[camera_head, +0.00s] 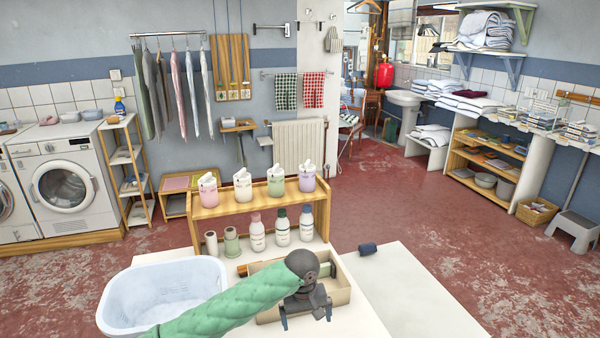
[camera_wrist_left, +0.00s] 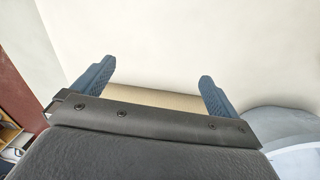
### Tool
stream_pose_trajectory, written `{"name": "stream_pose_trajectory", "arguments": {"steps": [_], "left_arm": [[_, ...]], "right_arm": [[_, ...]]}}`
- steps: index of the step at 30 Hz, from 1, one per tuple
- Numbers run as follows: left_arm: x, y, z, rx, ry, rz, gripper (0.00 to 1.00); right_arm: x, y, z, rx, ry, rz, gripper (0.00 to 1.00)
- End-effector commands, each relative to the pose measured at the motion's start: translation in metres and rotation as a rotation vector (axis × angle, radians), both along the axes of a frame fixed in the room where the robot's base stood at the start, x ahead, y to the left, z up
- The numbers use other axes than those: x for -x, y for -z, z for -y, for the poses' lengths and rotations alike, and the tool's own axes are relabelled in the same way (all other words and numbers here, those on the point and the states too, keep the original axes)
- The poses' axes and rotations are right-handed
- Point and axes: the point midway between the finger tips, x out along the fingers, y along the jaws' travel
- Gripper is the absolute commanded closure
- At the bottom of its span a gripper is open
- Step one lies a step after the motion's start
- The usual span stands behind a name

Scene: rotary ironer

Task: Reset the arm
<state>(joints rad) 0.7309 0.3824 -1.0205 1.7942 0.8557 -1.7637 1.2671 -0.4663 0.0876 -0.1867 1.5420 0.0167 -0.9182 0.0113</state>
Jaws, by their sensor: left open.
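My left arm (camera_head: 225,310) wears a green quilted sleeve and reaches in from the bottom left over the white table. My left gripper (camera_head: 306,318) points down over the front part of a beige open box (camera_head: 343,289). In the left wrist view the two blue fingers of the gripper (camera_wrist_left: 157,74) stand wide apart with nothing between them. A pale surface fills the space beyond them, with a tan strip just behind the jaw. The arm and gripper hide part of the box and what lies in it. My right gripper is in neither view.
A white laundry basket (camera_head: 164,288) stands left of the arm. Behind the box, a wooden rack (camera_head: 262,205) holds several pastel containers, with several bottles below. The table's right part (camera_head: 420,300) is clear.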

Motion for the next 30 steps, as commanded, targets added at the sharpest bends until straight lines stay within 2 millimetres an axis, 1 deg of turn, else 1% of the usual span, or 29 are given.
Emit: {"name": "stream_pose_trajectory", "arguments": {"steps": [5,8,15,19,23,27,30], "left_arm": [[0.021,0.01,0.01,0.049,0.055,0.013,0.02],[0.037,0.017,0.015,0.087,0.096,0.028,0.02],[0.075,0.029,0.019,0.173,0.183,0.084,0.02],[0.095,0.035,0.016,0.209,0.217,0.118,0.02],[0.114,0.041,0.008,0.233,0.242,0.154,0.02],[0.133,0.047,-0.005,0.249,0.26,0.194,0.02],[0.147,0.051,-0.018,0.25,0.27,0.222,0.02]], "right_arm": [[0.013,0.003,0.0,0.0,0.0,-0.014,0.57],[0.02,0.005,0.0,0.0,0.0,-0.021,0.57],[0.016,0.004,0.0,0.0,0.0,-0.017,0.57],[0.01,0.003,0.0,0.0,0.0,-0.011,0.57],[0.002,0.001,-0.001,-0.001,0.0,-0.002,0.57],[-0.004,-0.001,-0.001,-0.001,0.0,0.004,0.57],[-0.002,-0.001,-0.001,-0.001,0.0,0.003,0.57]]}}
